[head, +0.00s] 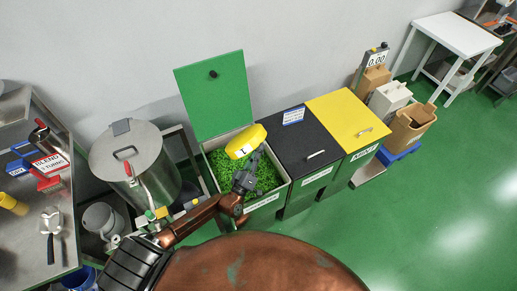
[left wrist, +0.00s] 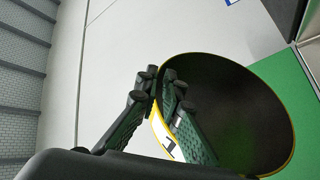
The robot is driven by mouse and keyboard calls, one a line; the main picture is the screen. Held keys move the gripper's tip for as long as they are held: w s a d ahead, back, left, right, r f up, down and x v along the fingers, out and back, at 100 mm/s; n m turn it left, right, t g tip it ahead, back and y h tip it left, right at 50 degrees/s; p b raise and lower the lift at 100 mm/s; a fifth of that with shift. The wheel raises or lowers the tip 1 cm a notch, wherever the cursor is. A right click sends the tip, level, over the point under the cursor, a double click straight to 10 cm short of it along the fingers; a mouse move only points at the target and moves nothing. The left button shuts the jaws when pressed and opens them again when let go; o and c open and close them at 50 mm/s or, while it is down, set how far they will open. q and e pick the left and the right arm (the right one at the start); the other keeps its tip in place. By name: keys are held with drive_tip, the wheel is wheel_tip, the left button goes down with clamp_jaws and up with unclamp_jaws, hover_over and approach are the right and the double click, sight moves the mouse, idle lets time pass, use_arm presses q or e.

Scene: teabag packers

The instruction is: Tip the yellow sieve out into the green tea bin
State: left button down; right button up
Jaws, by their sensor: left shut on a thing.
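The yellow sieve (head: 243,143) is over the open green tea bin (head: 212,174), at its back right part. It looks tilted, with its yellow side and a white label facing the head camera. My left gripper (head: 250,161) is shut on its rim from the near side. In the left wrist view the fingers (left wrist: 165,95) pinch the yellow rim, and the sieve's dark round inside (left wrist: 230,105) shows without visible leaves. Green leaves (head: 221,168) fill the bin. Its green lid (head: 213,95) stands open against the wall. My right gripper is not in view.
A closed black-lidded bin (head: 300,140) and a closed yellow-lidded bin (head: 347,117) stand to the right. A steel drum (head: 135,160) stands left of the green bin. A metal bench (head: 55,195) with tools is at far left.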

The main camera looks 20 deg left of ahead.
sight(245, 143)
use_arm(q)
drive_tip(key=a+r+n, duration=0.1)
drive_tip(key=a, duration=0.1)
drive_tip(key=a+r+n+y+p, duration=0.1)
drive_tip(key=n, duration=0.1)
drive_tip(key=w+a+r+n+p, duration=0.1)
drive_tip(key=a+n, duration=0.1)
drive_tip(key=shift+a+r+g+y, duration=0.35)
drive_tip(key=shift+r+g+y, duration=0.05)
drive_tip(key=a+n, duration=0.2)
drive_tip(key=w+a+n, duration=0.1)
drive_tip(key=a+n, duration=0.1)
drive_tip(key=a, duration=0.1)
drive_tip(key=a+n+g, duration=0.1)
drive_tip(key=a, duration=0.1)
drive_tip(key=shift+w+a+r+n+y, duration=0.15)
drive_tip(key=shift+w+r+n+y, duration=0.2)
drive_tip(key=shift+n+y, duration=0.05)
drive_tip(key=w+a+f+n+g+b, duration=0.1)
drive_tip(key=a+f+n+b, duration=0.1)
drive_tip(key=a+n, duration=0.3)
drive_tip(key=w+a+f+n+g+h+b, duration=0.1)
drive_tip(key=w+a+f+n+g+b, duration=0.1)
drive_tip(key=a+n, duration=0.3)
drive_tip(key=a+b, duration=0.1)
drive_tip(key=a, duration=0.3)
drive_tip(key=shift+n+g, duration=0.3)
drive_tip(key=shift+f, duration=0.15)
